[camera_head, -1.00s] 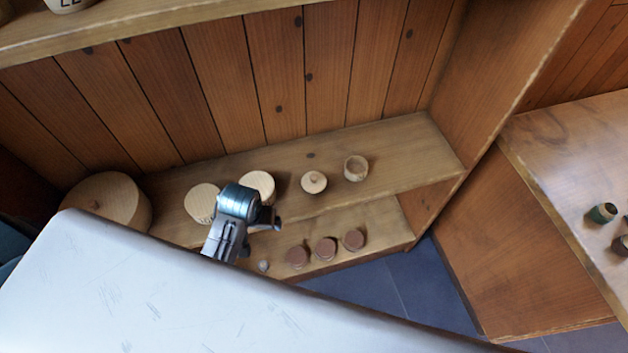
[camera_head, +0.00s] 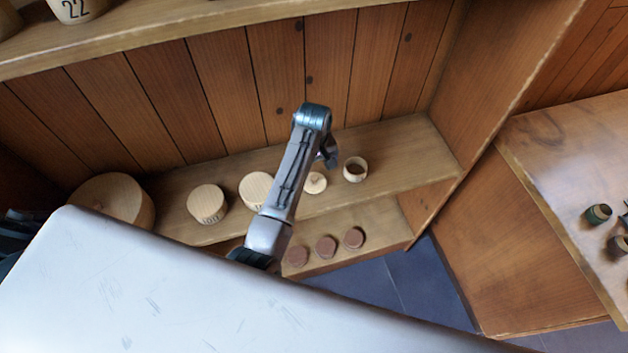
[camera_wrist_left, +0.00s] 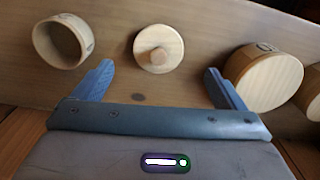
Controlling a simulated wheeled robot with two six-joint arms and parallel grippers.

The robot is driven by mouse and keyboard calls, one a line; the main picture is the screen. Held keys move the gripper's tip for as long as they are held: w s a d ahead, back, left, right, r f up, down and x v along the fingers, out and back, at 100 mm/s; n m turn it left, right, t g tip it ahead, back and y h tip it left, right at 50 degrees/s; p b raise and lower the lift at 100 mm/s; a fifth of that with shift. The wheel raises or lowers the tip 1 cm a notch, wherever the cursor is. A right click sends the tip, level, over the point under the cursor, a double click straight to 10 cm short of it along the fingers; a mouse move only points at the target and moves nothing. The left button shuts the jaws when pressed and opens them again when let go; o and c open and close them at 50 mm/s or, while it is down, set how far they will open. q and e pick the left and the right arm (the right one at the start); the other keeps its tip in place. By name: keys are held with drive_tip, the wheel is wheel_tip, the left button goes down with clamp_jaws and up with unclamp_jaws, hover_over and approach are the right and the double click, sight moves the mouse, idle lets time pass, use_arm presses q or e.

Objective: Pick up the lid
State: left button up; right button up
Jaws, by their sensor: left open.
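The lid (camera_head: 316,185) is a pale round wooden disc with a small knob, on the middle shelf. It is partly hidden behind my left gripper (camera_head: 328,158) in the head view. In the left wrist view the lid (camera_wrist_left: 172,50) shows whole, with its knob facing me. My left gripper (camera_wrist_left: 160,74) is open and empty there, its two blue fingers spread on either side of the lid and apart from it. An open, hollow wooden pot (camera_head: 355,162) stands right of the lid; it also shows in the wrist view (camera_wrist_left: 80,55).
Closed round wooden boxes (camera_head: 207,205) and (camera_head: 255,186) stand left of the lid, with a larger round box (camera_head: 125,205) farther left. Several brown round pieces (camera_head: 326,247) sit on the lower shelf (camera_head: 385,222). The plank back wall (camera_head: 220,90) and an upper shelf (camera_head: 180,42) bound the space.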

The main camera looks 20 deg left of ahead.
sight(314, 178)
use_arm(q)
drive_tip(key=shift+f, duration=0.65)
drive_tip(key=shift+f+p, duration=0.3)
drive_tip(key=shift+p, duration=0.1)
wheel_tip(314, 178, down, 3)
drive_tip(key=shift+w+f+p, duration=0.1)
drive_tip(key=shift+p, duration=0.75)
drive_tip(key=shift+f, duration=0.7)
drive_tip(key=shift+c, duration=0.4)
drive_tip(key=c, duration=1)
